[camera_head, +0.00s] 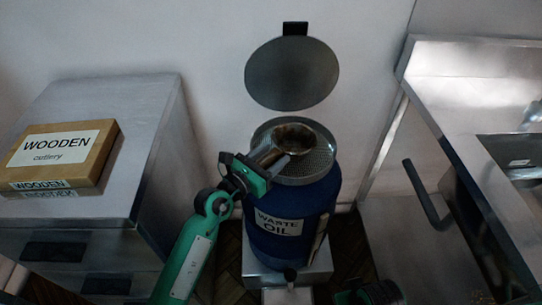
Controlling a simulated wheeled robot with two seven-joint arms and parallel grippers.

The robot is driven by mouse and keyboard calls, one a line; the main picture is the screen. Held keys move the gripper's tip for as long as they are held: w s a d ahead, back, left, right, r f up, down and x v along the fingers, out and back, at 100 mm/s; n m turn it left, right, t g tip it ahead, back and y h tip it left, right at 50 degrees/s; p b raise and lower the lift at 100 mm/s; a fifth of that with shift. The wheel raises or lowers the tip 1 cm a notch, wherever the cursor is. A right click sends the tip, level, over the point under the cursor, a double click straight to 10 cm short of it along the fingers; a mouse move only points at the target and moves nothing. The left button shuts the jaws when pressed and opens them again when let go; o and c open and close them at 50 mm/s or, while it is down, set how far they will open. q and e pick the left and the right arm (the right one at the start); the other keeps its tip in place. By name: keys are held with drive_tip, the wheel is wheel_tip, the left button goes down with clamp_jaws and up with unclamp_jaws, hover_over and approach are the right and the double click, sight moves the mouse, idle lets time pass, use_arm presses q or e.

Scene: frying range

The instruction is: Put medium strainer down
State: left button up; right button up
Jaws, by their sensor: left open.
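The medium strainer looks like the small, dark brownish round bowl (297,138) on top of the blue waste oil drum (285,222). It rests on or just over the drum's perforated round top (310,168); I cannot tell whether they touch. My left gripper (270,160) is open at the bowl's lower left, over the drum's rim. Its fingers are around or beside the near end of the strainer, which they partly hide. What seems to be my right gripper (368,293) shows only in part at the bottom edge, and its fingers are not clear.
A wooden cutlery box (62,153) sits on the metal cabinet (115,110) at left. A steel counter (470,70) with a dark handle (425,195) stands at right. The drum stands on a light base (290,270).

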use_arm(q)
drive_tip(key=shift+r, duration=0.25)
drive_tip(key=v, duration=0.7)
drive_tip(key=shift+s+a, duration=0.2)
drive_tip(key=shift+a, duration=0.05)
use_arm(e)
drive_tip(key=shift+w+f, duration=0.15)
drive_tip(key=shift+f, duration=0.25)
